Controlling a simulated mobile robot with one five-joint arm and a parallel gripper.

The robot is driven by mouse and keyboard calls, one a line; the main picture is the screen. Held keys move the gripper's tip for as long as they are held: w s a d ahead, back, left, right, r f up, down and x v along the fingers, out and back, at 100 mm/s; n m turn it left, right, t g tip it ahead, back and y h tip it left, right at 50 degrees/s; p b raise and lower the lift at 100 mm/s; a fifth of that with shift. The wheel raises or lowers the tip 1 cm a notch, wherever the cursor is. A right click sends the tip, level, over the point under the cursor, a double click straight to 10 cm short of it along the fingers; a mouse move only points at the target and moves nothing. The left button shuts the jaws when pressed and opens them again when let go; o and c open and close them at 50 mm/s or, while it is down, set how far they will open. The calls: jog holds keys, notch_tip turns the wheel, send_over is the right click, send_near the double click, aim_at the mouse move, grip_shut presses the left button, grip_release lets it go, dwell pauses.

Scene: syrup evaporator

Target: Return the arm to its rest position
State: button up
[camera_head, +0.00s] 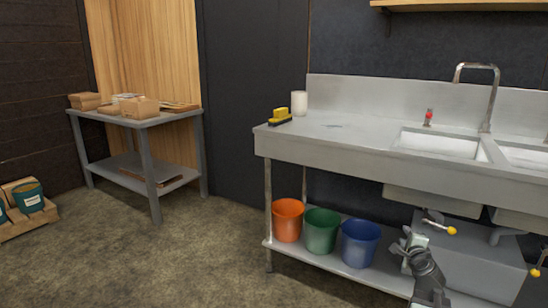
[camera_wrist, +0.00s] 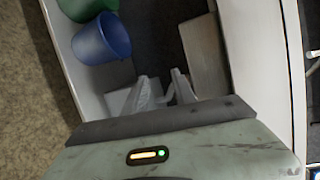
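My gripper (camera_head: 409,240) is at the lower right of the head view, at the end of my raised arm (camera_head: 428,274). It appears in front of the steel sink table, just right of the blue bucket (camera_head: 360,243). In the wrist view, the two fingers of my gripper (camera_wrist: 160,76) stand apart with a gap between them and nothing held. The wrist view also shows the blue bucket (camera_wrist: 100,40) to the left of the fingers, apart from them.
The steel sink table (camera_head: 340,145) fills the right side. Its lower shelf (camera_head: 330,264) holds an orange bucket (camera_head: 287,219), a green bucket (camera_head: 321,230) and the blue one. A grey side table (camera_head: 150,121) with boxes stands back left. The floor (camera_head: 150,265) at front left is clear.

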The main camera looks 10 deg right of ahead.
jog(key=w+a+f+n+y+p, duration=0.1)
jog(key=w+a+n+y, duration=0.25)
jog(key=a, duration=0.75)
jog(key=w+a+f+n+y+p, duration=0.1)
jog(key=w+a+n+y, duration=0.2)
jog(key=a, duration=0.7)
jog(key=s+a+f+n+g+y+p, duration=0.1)
jog(key=a+f+n+g, duration=0.25)
jog(key=a, duration=0.55)
jog(key=s+a+f+n+g+y, duration=0.15)
jog(key=a+n, duration=0.25)
jog(key=a, duration=0.6)
jog(key=s+a+f+n+g, duration=0.4)
jog(key=s+f+n, duration=0.1)
jog(key=s, duration=0.1)
jog(key=s+d+f+n+g+h, duration=0.3)
jog(key=s+d+n+g, duration=0.15)
jog(key=s, duration=0.55)
notch_tip(320, 180, up, 38)
jog(key=g+p, duration=0.1)
jog(key=p, duration=3.7)
jog(key=shift+s+a, duration=0.2)
jog(key=shift+a, duration=0.15)
jog(key=shift+f, duration=0.1)
jog(key=shift+o, duration=0.5)
